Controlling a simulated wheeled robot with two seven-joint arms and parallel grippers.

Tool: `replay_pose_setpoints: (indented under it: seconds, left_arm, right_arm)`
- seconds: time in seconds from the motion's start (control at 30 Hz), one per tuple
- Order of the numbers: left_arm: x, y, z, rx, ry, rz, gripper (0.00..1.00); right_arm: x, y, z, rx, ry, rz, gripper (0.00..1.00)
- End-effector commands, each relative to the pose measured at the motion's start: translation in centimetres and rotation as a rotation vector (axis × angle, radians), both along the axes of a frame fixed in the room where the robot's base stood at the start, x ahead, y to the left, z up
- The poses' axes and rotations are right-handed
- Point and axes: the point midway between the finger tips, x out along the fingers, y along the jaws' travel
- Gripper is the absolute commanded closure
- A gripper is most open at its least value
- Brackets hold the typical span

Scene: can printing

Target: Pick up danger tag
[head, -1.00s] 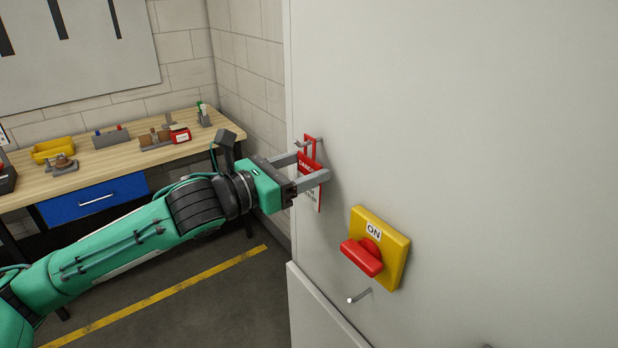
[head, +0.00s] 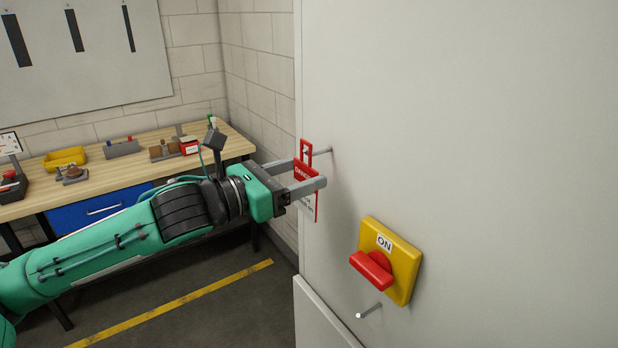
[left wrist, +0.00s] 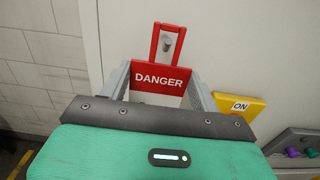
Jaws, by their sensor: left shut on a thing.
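The danger tag (head: 304,172) is red and white with a slotted red loop at its top. My left gripper (head: 307,178) is shut on it, one finger on each side of its red band. The loop is at a grey peg (head: 320,151) that sticks out of the pale cabinet wall; I cannot tell whether the peg still passes through the slot. In the left wrist view the tag (left wrist: 160,78) stands upright between the fingers, its word DANGER readable and its lower part hidden by the gripper body. My right gripper is not in view.
A yellow switch plate (head: 403,262) with a red handle (head: 371,270), marked ON, is on the cabinet to the lower right. A second peg (head: 369,311) sticks out below it. A wooden workbench (head: 110,167) with small items stands at the back left.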

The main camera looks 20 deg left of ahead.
Motion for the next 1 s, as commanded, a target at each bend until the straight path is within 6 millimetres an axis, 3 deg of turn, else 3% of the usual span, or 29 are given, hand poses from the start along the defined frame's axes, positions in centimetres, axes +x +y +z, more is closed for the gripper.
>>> replay_pose_setpoints:
  seconds: [0.7, 0.9, 1.0]
  left_arm:
    - [-7.5, 5.9, -0.5, 0.008, 0.000, 0.003, 0.59]
    - [-9.3, 7.3, -0.9, 0.005, -0.003, 0.002, 0.59]
    - [-10.0, 7.9, -0.5, 0.005, -0.002, 0.004, 0.59]
  right_arm:
    - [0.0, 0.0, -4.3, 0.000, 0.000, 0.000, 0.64]
    - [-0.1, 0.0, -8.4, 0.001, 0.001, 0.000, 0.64]
    - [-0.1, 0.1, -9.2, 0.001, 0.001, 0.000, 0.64]
